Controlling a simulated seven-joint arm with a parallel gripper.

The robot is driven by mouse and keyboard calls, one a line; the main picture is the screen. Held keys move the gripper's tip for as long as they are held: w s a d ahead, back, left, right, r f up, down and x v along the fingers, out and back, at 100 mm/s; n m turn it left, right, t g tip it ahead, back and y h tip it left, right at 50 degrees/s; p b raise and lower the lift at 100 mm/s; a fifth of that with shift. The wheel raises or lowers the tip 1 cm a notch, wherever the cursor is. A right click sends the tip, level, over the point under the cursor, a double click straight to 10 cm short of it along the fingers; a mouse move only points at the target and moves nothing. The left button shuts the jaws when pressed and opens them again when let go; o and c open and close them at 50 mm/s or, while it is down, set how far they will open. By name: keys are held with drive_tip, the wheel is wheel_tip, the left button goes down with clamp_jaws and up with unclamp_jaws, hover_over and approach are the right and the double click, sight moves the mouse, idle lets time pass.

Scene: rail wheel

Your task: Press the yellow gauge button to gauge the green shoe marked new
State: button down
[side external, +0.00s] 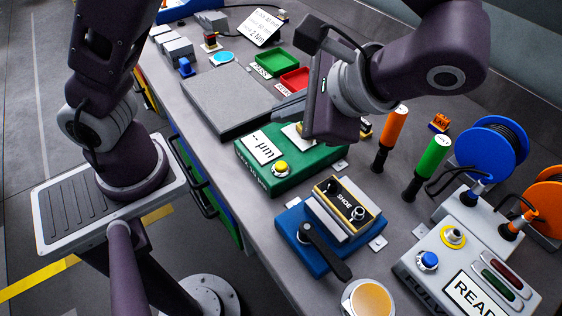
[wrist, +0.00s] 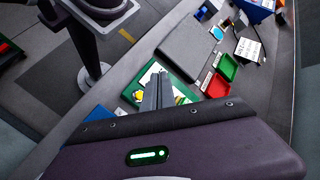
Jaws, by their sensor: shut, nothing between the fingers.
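The green gauge box (side external: 292,160) stands on the bench, with a white display (side external: 262,147) reading "-- µm". Its round yellow button (side external: 281,167) is on the near side of the top and looks uncovered. In the wrist view the yellow button (wrist: 138,97) shows left of my fingers. My gripper (side external: 284,110) is shut and empty, above the far part of the gauge box and apart from the button; its fingers also show in the wrist view (wrist: 156,76). A pale and yellow part on the gauge is partly hidden by my gripper. I cannot make out a green shoe marked new.
A blue clamp fixture (side external: 290,228) with a black lever holds a block labelled SHOE (side external: 347,203). Orange (side external: 394,126) and green (side external: 433,155) handled tools stand right of the gauge. Green (side external: 277,64) and red (side external: 297,79) trays and a grey plate (side external: 227,98) lie behind.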

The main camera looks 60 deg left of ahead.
sight(285, 169)
drive_tip(key=shift+f, duration=4.4)
drive_tip(key=shift+f, duration=0.15)
drive_tip(key=shift+f, duration=0.25)
drive_tip(key=shift+f, duration=0.5)
drive_tip(key=shift+r, duration=0.9)
